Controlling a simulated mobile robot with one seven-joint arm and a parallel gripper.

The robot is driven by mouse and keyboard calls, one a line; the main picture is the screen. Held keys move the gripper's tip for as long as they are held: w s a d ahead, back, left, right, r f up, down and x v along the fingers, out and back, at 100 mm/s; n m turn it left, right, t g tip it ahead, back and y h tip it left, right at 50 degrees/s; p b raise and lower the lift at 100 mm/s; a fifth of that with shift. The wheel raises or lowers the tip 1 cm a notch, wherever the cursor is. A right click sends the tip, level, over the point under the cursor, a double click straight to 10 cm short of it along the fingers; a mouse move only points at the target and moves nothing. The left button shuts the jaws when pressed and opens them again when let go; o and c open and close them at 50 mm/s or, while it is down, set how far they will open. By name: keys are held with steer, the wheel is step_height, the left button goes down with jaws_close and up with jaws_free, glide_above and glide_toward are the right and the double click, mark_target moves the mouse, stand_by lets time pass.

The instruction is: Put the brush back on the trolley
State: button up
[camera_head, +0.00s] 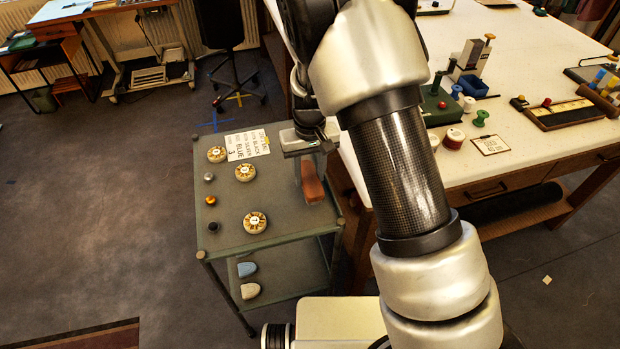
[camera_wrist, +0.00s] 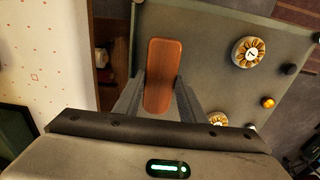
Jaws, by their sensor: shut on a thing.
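The brush shows as a reddish-brown wooden block (camera_head: 312,183) at the right side of the trolley top. In the wrist view the brush (camera_wrist: 162,75) stands lengthwise between the two fingers of my gripper (camera_wrist: 160,98). My gripper is shut on it, over the trolley's right part. The trolley (camera_head: 225,228) is a grey-green two-shelf cart left of the big table. I cannot tell whether the brush touches the trolley top.
On the trolley top are round pin dials (camera_head: 254,222), small knobs (camera_head: 210,200) and a lettered card (camera_head: 248,144). Blue and pale chalk-like pieces lie on its lower shelf (camera_head: 300,262). The white table (camera_head: 390,150) adjoins on the right. The trolley's front right top is clear.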

steer(key=shift+f, duration=1.05)
steer(key=shift+f, duration=0.25)
steer(key=o, duration=1)
steer(key=shift+r, duration=0.1)
steer(key=shift+c, duration=0.2)
steer(key=shift+r, duration=0.1)
